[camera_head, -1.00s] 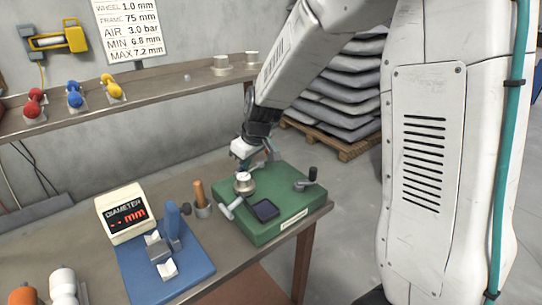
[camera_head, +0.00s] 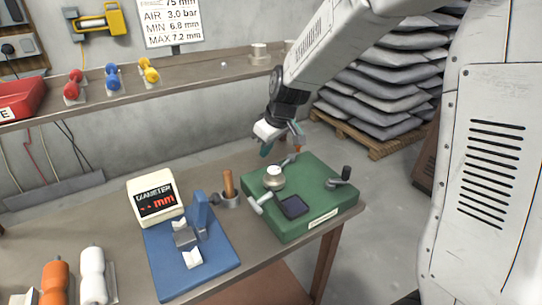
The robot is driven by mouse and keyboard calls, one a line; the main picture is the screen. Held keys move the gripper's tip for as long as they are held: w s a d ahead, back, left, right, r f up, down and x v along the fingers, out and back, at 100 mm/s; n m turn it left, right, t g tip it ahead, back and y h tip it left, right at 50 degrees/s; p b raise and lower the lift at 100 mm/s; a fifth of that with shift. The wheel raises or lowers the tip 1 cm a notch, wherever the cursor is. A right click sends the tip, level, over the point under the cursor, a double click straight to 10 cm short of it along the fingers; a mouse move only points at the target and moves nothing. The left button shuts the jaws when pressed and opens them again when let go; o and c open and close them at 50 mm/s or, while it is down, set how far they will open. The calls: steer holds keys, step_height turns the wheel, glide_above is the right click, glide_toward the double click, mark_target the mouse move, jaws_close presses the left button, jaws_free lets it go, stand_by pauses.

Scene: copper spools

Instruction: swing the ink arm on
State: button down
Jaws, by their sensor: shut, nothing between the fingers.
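A green machine block (camera_head: 322,213) stands on the bench. On its top are a round metal spool-like part with a white top (camera_head: 274,170), a dark square pad (camera_head: 295,207), a grey T-shaped handle (camera_head: 260,203) at the left edge, and a crank with a black knob (camera_head: 343,177) at the right. A short grey lever (camera_head: 289,160) lies at the back of the block. I cannot tell for sure which part is the ink arm. My gripper (camera_head: 281,146) is shut and empty above the back of the block, apart from the metal part in front of it.
White and orange spools (camera_head: 92,274) lie at front left. A shelf (camera_head: 130,95) runs behind the bench.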

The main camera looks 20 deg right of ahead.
steer(key=v, duration=0.8)
steer(key=shift+d+r, duration=0.2)
steer(key=shift+r, duration=0.1)
steer(key=shift+s, duration=0.15)
steer(key=s+d+r+m+g+h, duration=0.1)
steer(key=s+d+m, duration=0.2)
steer(key=s, duration=1.2)
steer(key=s+d+r+m+g+h, duration=0.1)
steer(key=s+d+r+m, duration=0.1)
steer(key=s, duration=1.4)
steer(key=shift+d+m, duration=0.4)
steer(key=shift+m, duration=0.4)
